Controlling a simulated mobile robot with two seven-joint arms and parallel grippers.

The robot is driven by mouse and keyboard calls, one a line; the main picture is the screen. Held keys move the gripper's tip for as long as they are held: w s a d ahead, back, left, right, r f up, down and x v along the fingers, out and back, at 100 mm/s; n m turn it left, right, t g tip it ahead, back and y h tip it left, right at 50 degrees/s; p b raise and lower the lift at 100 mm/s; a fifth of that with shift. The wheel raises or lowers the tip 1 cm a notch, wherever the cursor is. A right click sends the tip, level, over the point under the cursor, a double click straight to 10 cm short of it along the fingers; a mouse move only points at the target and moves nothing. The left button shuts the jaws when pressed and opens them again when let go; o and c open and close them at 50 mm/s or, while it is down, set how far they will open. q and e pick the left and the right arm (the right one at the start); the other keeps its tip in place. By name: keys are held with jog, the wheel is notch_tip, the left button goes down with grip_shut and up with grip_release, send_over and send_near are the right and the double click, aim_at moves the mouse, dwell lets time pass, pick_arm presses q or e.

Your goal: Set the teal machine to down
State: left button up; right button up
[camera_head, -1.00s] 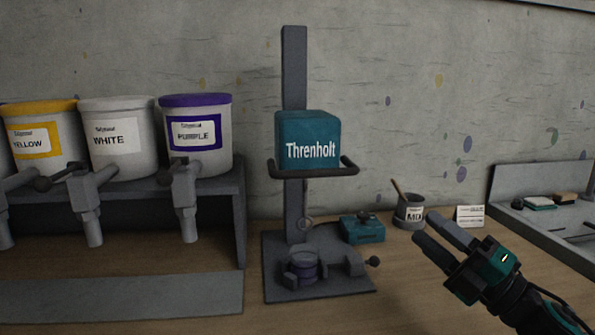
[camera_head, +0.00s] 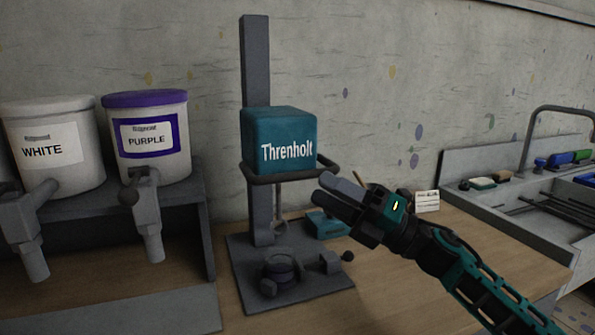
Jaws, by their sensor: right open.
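The teal machine (camera_head: 280,140) is a boxy head marked "Threnholt" on a dark upright column (camera_head: 256,60). A dark bar handle (camera_head: 262,178) curves around the lower front of the head. The head sits well above the grey base (camera_head: 300,292), which carries a small round holder (camera_head: 279,268). My right gripper (camera_head: 332,188) is open and empty. Its fingertips point left and appear close to the right part of the handle; I cannot tell whether they touch it. The left gripper is not in view.
White (camera_head: 52,150) and purple (camera_head: 146,138) buckets with taps stand on a shelf at the left. A small teal box (camera_head: 327,224) lies behind the base, partly hidden by my gripper. A white card (camera_head: 426,201) and a sink tray (camera_head: 510,200) are at the right.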

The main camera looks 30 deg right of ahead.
aim_at(299, 176)
jog(key=p+x, duration=0.1)
jog(key=x, duration=0.4)
jog(key=shift+r, duration=0.15)
jog(key=shift+w+a+r, duration=0.15)
jog(key=shift+w+a, duration=0.1)
jog(key=shift+w, duration=0.25)
grip_shut()
